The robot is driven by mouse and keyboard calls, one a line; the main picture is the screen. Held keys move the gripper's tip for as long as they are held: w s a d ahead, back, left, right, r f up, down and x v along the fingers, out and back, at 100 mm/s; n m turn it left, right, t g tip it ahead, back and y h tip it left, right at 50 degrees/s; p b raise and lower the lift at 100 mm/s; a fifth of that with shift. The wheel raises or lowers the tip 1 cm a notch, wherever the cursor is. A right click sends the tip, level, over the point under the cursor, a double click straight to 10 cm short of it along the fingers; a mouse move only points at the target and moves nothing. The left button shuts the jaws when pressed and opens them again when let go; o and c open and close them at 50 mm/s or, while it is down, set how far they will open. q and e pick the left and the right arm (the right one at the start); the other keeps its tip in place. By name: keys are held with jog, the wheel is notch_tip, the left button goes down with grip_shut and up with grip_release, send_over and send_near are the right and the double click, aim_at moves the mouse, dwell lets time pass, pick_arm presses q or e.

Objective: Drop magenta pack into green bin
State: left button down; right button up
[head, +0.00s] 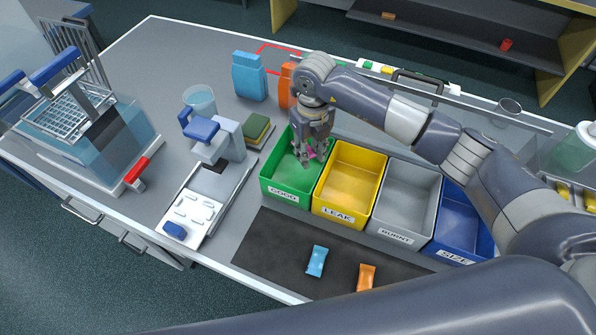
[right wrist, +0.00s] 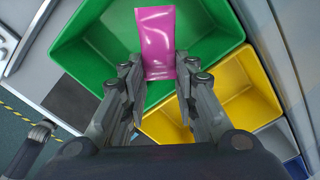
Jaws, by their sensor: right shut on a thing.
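The magenta pack (right wrist: 156,40) is held between the fingers of my right gripper (right wrist: 161,72) in the right wrist view, over the open green bin (right wrist: 92,42). In the head view, my right gripper (head: 308,158) points down at the green bin (head: 284,190), which is labelled GOOD. Only a small bit of the magenta pack (head: 313,154) shows there, partly hidden by the fingers. I cannot tell exactly how deep the pack is relative to the bin's rim. My left gripper is not in view.
A yellow bin (head: 349,180), a grey bin (head: 404,200) and a blue bin (head: 461,225) stand in a row to the right. A blue pack (head: 317,261) and an orange pack (head: 366,277) lie on the dark mat (head: 275,250). A sealer (head: 205,185) stands left of the green bin.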

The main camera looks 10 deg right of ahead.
jog(key=shift+f, duration=0.35)
jog(key=o, duration=0.9)
jog(key=shift+c, duration=0.2)
jog(key=shift+r, duration=0.1)
notch_tip(320, 180, up, 12)
jog(key=shift+s, duration=0.1)
